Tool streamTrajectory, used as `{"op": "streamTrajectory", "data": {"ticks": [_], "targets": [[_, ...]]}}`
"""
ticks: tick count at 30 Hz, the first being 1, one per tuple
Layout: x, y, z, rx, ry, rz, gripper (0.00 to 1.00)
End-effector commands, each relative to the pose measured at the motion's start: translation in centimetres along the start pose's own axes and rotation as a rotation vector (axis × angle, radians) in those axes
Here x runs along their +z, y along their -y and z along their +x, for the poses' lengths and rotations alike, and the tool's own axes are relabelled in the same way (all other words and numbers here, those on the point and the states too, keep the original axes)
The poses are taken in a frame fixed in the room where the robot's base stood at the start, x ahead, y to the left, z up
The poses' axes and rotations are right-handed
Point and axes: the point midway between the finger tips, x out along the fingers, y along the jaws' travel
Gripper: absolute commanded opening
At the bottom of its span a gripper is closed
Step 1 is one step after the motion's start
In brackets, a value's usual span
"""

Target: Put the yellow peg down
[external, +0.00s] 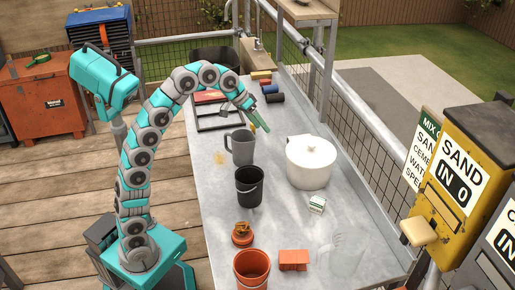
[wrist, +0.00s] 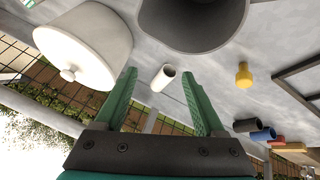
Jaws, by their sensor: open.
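My gripper (wrist: 160,85) is open, its two green fingers apart with nothing held between them. In the external view my gripper (external: 263,127) hangs over the far half of the grey worktable. The yellow peg (wrist: 244,75) stands on the table to the right of my fingers in the wrist view, clear of them. In the external view a small yellow part of the peg (external: 254,121) shows beside my gripper, partly hidden by it. A white tube (wrist: 163,77) shows beyond and between my fingertips in the wrist view.
A white lidded pot (external: 311,162), a grey jug (external: 242,148) and a black bucket (external: 249,187) stand nearer on the table. Several coloured rolls (external: 271,90) lie at the back near a dark frame (external: 218,122). A wire fence runs along the right edge.

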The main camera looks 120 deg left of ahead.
Motion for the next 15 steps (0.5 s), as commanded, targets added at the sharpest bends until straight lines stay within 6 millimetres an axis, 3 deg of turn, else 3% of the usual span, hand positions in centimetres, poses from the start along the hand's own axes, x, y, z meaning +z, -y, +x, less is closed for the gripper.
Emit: {"op": "streamTrajectory", "data": {"ticks": [3,6,10,15], "targets": [[-1.7,6.7,1.2,-0.133,0.035,0.091,0.72],[-2.3,10.9,1.2,-0.216,0.056,0.119,0.72],[-2.4,13.7,1.2,-0.268,0.077,0.131,0.72],[-2.4,14.4,1.9,-0.278,0.081,0.135,0.72]]}}
